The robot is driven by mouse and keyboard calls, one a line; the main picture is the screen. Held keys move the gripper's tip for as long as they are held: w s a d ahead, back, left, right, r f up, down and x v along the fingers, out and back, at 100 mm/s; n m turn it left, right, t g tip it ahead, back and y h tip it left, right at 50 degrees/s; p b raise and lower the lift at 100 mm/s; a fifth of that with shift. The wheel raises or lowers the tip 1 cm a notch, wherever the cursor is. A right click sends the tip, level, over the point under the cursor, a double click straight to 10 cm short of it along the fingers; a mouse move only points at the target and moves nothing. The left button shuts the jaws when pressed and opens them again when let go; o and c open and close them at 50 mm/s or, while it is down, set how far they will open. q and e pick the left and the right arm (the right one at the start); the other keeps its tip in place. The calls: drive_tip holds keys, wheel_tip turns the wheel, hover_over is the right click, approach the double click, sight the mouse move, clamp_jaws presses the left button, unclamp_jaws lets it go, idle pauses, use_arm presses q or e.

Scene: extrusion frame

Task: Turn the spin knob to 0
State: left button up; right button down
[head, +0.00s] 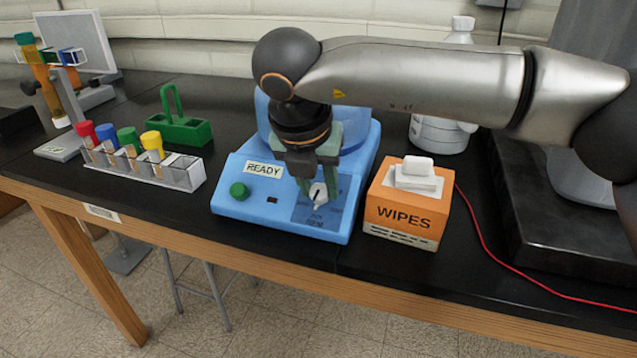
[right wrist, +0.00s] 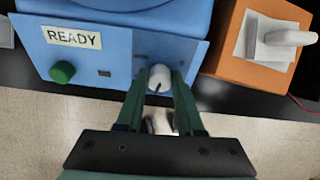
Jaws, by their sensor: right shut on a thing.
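The spin knob (head: 317,193) is a small white dial with a dark pointer mark, on the dark panel at the right of the blue machine's (head: 235,205) sloped front. It also shows in the right wrist view (right wrist: 159,78), between the fingers. My right gripper (head: 318,183) comes down from above and is shut on the knob, one green finger on each side of it. The dial's printed marks are too small to read, and the fingers cover part of them. My left gripper is not in view.
A green button (head: 239,191) and a READY label (head: 264,169) are left of the knob. An orange WIPES box (head: 404,212) stands close on the right. A rack of capped tubes (head: 180,172) and a green carrier (head: 184,130) are left. A red cable (head: 490,251) runs right.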

drive_tip(key=n, duration=0.3)
drive_tip(key=shift+a+n+h, duration=0.15)
drive_tip(key=shift+n+h, duration=0.15)
drive_tip(key=n+p, duration=0.1)
drive_tip(key=n, duration=0.2)
drive_tip(key=shift+n+h, duration=0.3)
drive_tip(key=shift+h, duration=0.1)
drive_tip(key=n, duration=0.2)
drive_tip(key=shift+a+n, duration=0.15)
drive_tip(key=shift+n, duration=0.15)
drive_tip(key=n+t+p, duration=0.1)
drive_tip(key=n, duration=0.2)
drive_tip(key=shift+s+n+h, duration=0.1)
drive_tip(key=shift+n+h, duration=0.2)
drive_tip(key=shift+h, duration=0.1)
drive_tip(key=n, duration=0.3)
drive_tip(key=n+t, duration=0.1)
drive_tip(key=n, duration=0.2)
drive_tip(key=shift+s+a+f, duration=0.1)
drive_tip(key=shift+f, duration=0.1)
drive_tip(key=n+t, duration=0.1)
drive_tip(key=n, duration=0.5)
drive_tip(key=shift+s, duration=0.15)
drive_tip(key=shift+f+n, duration=0.1)
drive_tip(key=shift+n, duration=0.2)
drive_tip(key=c, duration=0.5)
unclamp_jaws()
drive_tip(key=shift+c, duration=0.2)
